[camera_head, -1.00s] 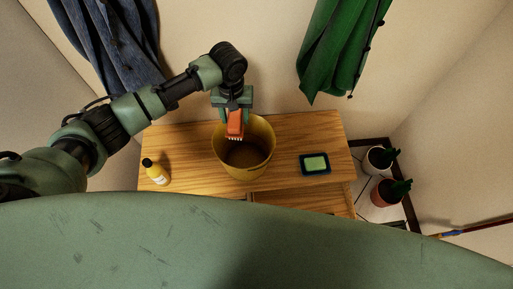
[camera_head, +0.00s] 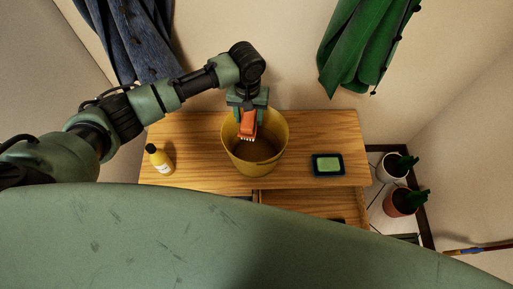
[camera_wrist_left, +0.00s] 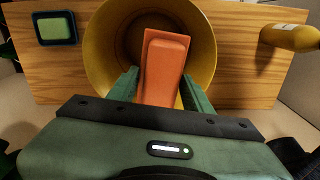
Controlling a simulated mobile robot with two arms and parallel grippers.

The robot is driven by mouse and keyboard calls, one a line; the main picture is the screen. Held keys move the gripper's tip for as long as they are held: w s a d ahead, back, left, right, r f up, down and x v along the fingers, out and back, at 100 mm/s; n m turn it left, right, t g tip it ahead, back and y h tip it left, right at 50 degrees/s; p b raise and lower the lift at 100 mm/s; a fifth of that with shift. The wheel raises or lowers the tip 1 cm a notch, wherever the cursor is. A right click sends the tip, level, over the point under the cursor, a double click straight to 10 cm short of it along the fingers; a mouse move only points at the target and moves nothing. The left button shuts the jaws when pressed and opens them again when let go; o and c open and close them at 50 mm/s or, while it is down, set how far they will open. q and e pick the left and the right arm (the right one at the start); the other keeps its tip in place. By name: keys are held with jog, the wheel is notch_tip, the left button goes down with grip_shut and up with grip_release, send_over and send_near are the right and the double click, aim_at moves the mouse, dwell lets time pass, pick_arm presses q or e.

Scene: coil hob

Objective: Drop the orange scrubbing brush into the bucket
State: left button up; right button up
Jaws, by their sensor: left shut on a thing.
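The orange scrubbing brush (camera_head: 248,124) has pale bristles pointing downward in the head view. My left gripper (camera_head: 247,108) is shut on it and holds it over the mouth of the yellow bucket (camera_head: 269,163), near the bucket's back side. In the left wrist view the brush (camera_wrist_left: 163,70) lies between the two green fingers (camera_wrist_left: 160,88), with the open bucket (camera_wrist_left: 101,62) behind it. The bucket stands upright on the wooden table, and the part of its inside behind the brush is hidden. My right gripper is not in view.
A yellow bottle (camera_head: 160,160) stands left of the bucket on the wooden table (camera_head: 208,150). A green sponge in a dark dish (camera_head: 327,165) lies to the right. Potted plants (camera_head: 401,201) stand beyond the table's right end. Blue and green cloths (camera_head: 357,45) hang on the wall.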

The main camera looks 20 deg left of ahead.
pick_arm(q)
jog(key=o, duration=1.3)
jog(key=shift+c, duration=0.2)
notch_tip(320, 180, up, 8)
jog(key=shift+f, duration=0.1)
